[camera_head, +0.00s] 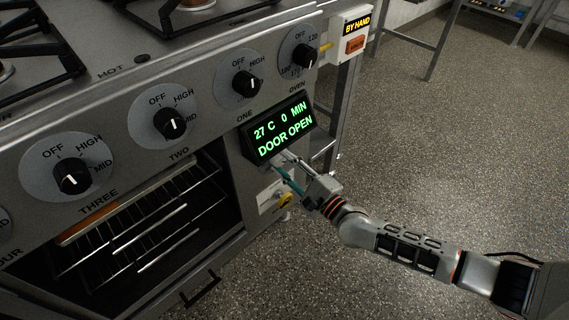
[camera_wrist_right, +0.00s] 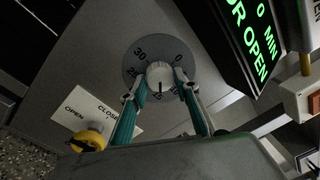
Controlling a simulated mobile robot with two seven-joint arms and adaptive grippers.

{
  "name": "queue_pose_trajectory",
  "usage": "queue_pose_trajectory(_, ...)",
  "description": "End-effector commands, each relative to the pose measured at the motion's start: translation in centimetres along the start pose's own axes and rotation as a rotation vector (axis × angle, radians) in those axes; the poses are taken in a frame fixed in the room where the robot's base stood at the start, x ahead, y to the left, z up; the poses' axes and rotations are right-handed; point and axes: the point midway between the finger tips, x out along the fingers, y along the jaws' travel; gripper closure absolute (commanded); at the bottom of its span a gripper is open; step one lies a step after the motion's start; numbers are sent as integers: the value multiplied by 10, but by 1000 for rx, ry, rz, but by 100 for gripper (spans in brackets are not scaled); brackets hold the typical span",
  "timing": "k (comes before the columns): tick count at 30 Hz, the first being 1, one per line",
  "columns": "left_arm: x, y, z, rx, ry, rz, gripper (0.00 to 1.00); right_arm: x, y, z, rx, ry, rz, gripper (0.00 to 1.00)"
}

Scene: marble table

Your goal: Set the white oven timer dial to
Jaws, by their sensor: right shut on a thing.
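The white oven timer dial (camera_wrist_right: 160,76) sits on a grey round scale plate (camera_wrist_right: 137,62) marked 30 and 0, with other numbers partly covered. A dark pointer line on the dial faces down in the right wrist view. My right gripper (camera_wrist_right: 161,96) is shut on the dial, with one teal finger on each side. In the head view my right gripper (camera_head: 283,167) is just below the oven display (camera_head: 280,130); I cannot make out the dial there. The display reads 27 C, 0 MIN, DOOR OPEN. My left gripper is not in view.
A yellow knob (camera_wrist_right: 88,141) with an OPEN/CLOSE label (camera_wrist_right: 97,115) is close to my right fingers. Several black burner knobs, such as one (camera_head: 171,122), line the stove front. The oven cavity (camera_head: 150,222) is open at the left. Free floor (camera_head: 440,160) lies to the right.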

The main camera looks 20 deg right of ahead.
Motion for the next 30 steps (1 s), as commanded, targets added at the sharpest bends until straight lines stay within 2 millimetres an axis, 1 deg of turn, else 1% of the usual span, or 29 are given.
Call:
queue_pose_trajectory(1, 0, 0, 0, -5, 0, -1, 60, -1, 2, 0, 21, 1, 3, 91)
queue_pose_trajectory(9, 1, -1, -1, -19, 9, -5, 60, -1, 2, 0, 79, 4, 4, 91)
queue_pose_trajectory(22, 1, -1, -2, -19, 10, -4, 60, -1, 2, 0, 87, 4, 4, 91)
queue_pose_trajectory(23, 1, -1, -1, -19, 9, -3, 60, -1, 2, 0, 86, 4, 4, 64)
queue_pose_trajectory(24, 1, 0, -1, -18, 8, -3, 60, -1, 2, 0, 86, 4, 4, 54)
queue_pose_trajectory(25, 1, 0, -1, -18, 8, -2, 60, -1, 2, 0, 86, 4, 4, 53)
queue_pose_trajectory(30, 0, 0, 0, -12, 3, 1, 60, 0, 1, 0, 86, 5, 3, 53)
